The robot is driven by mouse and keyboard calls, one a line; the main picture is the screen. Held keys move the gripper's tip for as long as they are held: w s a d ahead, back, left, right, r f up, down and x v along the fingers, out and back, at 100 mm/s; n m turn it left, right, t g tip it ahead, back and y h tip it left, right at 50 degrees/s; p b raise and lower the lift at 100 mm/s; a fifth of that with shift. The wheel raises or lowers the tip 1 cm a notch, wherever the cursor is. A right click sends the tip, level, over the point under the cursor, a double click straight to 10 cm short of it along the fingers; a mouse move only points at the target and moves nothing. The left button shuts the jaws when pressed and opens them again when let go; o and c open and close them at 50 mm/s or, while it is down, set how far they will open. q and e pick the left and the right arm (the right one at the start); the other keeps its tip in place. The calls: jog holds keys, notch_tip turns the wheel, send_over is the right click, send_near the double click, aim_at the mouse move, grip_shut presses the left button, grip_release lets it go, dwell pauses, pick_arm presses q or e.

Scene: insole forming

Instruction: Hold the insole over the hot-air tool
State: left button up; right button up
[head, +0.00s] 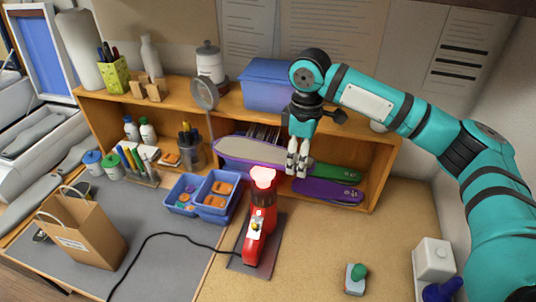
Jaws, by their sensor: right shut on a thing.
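The right gripper (298,160) comes down from the teal arm on the right and is shut on one end of the insole (245,155). The insole is long and flat, with a grey-beige face and a purple edge, and it extends to the left from the fingers. The red hot-air tool (258,220) stands upright on a dark plate on the bench, its top glowing pinkish white. In the picture the insole is just above and behind that glowing top; the exact height gap is hard to tell. My left gripper is not in view.
A wooden shelf (384,180) behind holds green and purple insoles (330,190). Blue bins (217,208) stand left of the tool, and a black cord crosses the grey mat (165,215). A paper bag (85,230) stands at left. The bench right of the tool is mostly clear.

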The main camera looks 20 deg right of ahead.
dwell(0.3)
jog(key=s+a+r, duration=0.1)
jog(key=r, duration=0.2)
jog(key=s+a+r, duration=0.1)
jog(key=s+r, duration=0.1)
jog(key=r, duration=0.1)
jog(key=s+a+r+p, duration=0.1)
jog(key=r, duration=0.2)
jog(key=shift+s, duration=0.15)
